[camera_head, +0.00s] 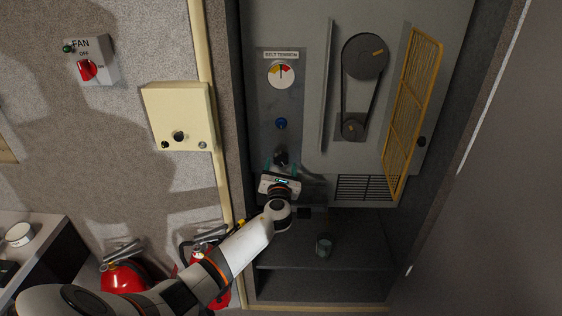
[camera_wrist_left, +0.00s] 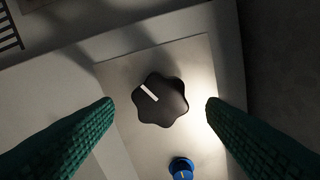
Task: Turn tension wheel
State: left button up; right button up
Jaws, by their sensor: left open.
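The tension wheel is a black lobed knob (camera_head: 281,158) with a white mark, low on the grey panel strip under the belt tension gauge (camera_head: 281,74). In the left wrist view the knob (camera_wrist_left: 160,100) sits between the two green fingers, with a gap on both sides. My left gripper (camera_head: 281,168) is open in front of the knob and partly covers it in the head view. The gauge has a dark needle and a coloured arc. My right gripper is not in view.
A blue button (camera_head: 281,123) sits above the knob, and also shows in the left wrist view (camera_wrist_left: 181,167). A yellow mesh guard (camera_head: 412,115) stands out right of the belt and pulleys (camera_head: 364,58).

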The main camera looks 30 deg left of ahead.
aim_at(281, 159)
pick_arm(q)
jog(key=shift+x, duration=1.4)
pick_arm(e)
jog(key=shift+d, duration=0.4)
pick_arm(q)
jog(key=c, duration=1)
jog(key=shift+f, duration=0.1)
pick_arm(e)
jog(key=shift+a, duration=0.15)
pick_arm(q)
jog(key=shift+n, duration=0.3)
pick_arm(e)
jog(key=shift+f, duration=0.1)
